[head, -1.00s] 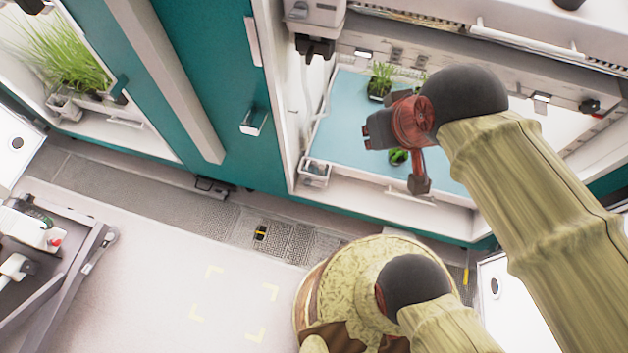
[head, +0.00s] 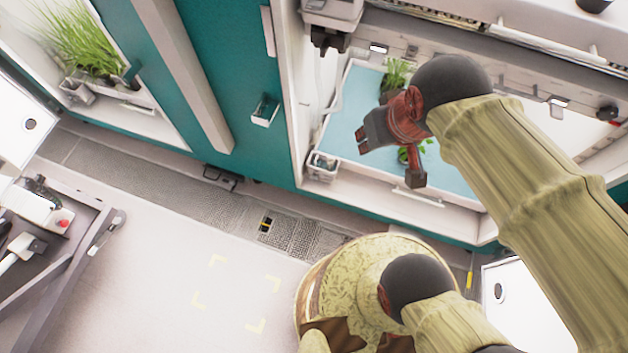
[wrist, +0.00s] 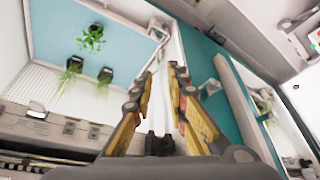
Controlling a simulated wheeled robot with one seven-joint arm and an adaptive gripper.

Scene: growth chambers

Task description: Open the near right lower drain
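My gripper (head: 361,139) is in front of the open right-hand growth chamber in the head view, above its pale blue tray (head: 352,100). In the wrist view my gripper (wrist: 166,70) has its two fingers apart with nothing between them. The fingers point toward the white post beside the teal wall (wrist: 206,70). I cannot pick out the near right lower drain for certain in either view. My arm covers the right part of the chamber, and my base covers part of the floor below it.
Potted plants stand on the tray; one plant (wrist: 92,38) shows clearly in the wrist view. A small white box (head: 322,166) sits at the tray's corner. A cart (head: 60,250) stands at the left. The pale floor (head: 170,260) between is clear.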

